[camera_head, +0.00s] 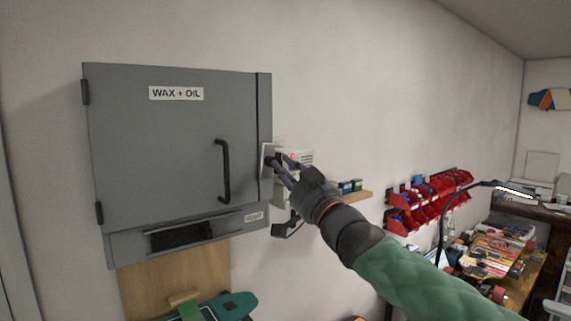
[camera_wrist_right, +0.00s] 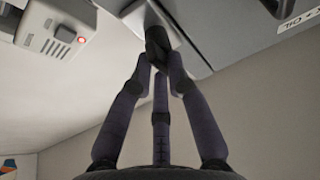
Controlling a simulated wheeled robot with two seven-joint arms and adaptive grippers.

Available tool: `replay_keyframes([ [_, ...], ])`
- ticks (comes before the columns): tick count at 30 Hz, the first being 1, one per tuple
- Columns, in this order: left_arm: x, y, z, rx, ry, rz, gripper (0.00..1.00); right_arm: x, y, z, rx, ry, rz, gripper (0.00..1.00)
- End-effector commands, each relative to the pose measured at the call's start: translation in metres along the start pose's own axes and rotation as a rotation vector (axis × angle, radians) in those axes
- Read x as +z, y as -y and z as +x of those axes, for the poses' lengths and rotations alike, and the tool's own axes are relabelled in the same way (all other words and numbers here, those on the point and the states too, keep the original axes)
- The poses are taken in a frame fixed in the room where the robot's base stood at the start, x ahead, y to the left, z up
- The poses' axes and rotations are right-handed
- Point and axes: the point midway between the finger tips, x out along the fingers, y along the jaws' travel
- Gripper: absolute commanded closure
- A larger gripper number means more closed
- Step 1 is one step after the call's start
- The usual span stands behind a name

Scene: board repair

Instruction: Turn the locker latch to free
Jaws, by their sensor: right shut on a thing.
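The grey locker (camera_head: 160,140) labelled WAX + OIL hangs on the wall at the left of the head view. Its door looks closed, with a dark vertical handle (camera_head: 224,170). The latch is on the locker's right side; its light plate (camera_head: 265,161) shows there. In the right wrist view the dark latch knob (camera_wrist_right: 157,42) stands out from this plate. My right gripper (camera_head: 277,166) reaches in from the right, and in the right wrist view its fingers (camera_wrist_right: 160,68) are shut on the knob. The fingers partly hide the latch in the head view. My left gripper is not in view.
A pale box with a red light (camera_wrist_right: 62,36) is on the wall close beside the latch. A small shelf (camera_head: 355,194) and red bins (camera_head: 430,200) are on the wall to the right. A cluttered bench (camera_head: 530,290) stands at far right. A teal board (camera_head: 225,308) is below the locker.

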Motion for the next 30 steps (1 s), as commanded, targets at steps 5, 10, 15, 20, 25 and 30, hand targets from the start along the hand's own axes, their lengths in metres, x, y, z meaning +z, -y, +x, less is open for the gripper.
replay_keyframes([
  [5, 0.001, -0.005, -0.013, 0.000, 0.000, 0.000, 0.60, -0.002, -0.001, 0.001, -0.023, 0.002, -0.058, 1.00],
  [10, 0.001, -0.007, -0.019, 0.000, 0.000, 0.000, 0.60, -0.001, -0.002, 0.001, -0.038, 0.001, -0.094, 1.00],
  [15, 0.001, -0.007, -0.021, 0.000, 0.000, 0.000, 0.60, 0.000, -0.002, 0.000, -0.044, 0.001, -0.111, 1.00],
  [20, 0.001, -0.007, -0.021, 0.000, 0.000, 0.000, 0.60, 0.000, -0.001, 0.000, -0.045, 0.000, -0.113, 1.00],
  [25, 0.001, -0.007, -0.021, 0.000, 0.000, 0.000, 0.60, 0.000, -0.001, 0.000, -0.045, 0.000, -0.113, 1.00],
  [30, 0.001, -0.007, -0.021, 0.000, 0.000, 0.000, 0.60, 0.000, -0.001, 0.000, -0.045, 0.000, -0.112, 0.59],
])
